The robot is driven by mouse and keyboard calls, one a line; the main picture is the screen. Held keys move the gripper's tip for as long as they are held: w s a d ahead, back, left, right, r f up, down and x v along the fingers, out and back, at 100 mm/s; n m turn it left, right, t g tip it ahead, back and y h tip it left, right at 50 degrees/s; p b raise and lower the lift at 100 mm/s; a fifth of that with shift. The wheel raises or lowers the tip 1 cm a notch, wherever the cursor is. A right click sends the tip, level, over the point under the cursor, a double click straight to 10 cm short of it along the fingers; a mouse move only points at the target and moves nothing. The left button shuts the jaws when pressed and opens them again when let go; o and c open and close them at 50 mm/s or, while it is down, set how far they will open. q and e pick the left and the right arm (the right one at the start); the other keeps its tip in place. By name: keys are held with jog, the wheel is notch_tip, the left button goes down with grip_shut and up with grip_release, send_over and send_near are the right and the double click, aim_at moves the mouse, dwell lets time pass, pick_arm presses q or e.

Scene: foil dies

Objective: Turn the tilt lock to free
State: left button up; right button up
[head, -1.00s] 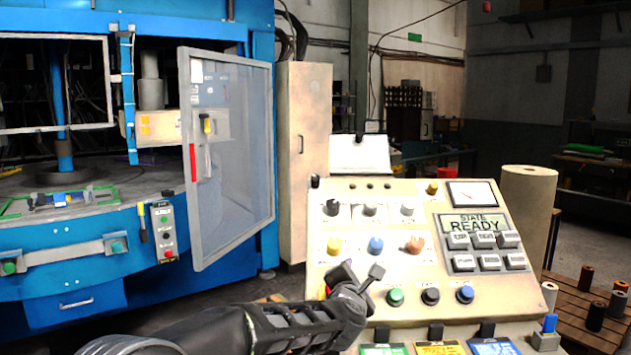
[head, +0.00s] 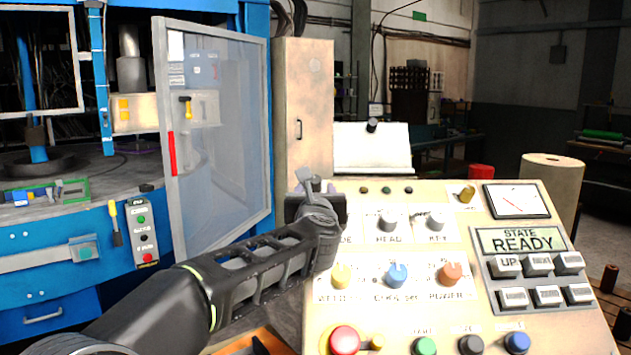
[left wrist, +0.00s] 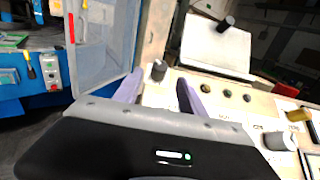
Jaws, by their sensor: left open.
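The control console (head: 480,240) stands in front of me with its sloped, cream panel. In the left wrist view a dark round knob (left wrist: 159,70) sits at the panel's top left corner; I cannot read a label for it, so I cannot tell if it is the tilt lock. My left gripper (head: 312,186) is at that corner in the head view and hides the knob there. In the left wrist view the gripper (left wrist: 158,84) is open, its two purple-grey fingers apart, with the knob showing between and beyond them. My right gripper is out of view.
Selector knobs, including a blue one (head: 396,275), and a red button (head: 344,340) stand out from the panel beside and below my left arm. A blue machine with an open clear door (head: 215,130) is at left. A white sheet (head: 372,150) stands behind the panel.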

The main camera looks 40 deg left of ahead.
aim_at(316, 182)
pick_arm(q)
jog(key=p+x, duration=0.2)
jog(key=x, duration=0.5)
jog(key=shift+w+a+f, duration=0.1)
jog(key=shift+w+a, duration=0.25)
jog(key=shift+w, duration=0.05)
grip_shut()
dwell(0.3)
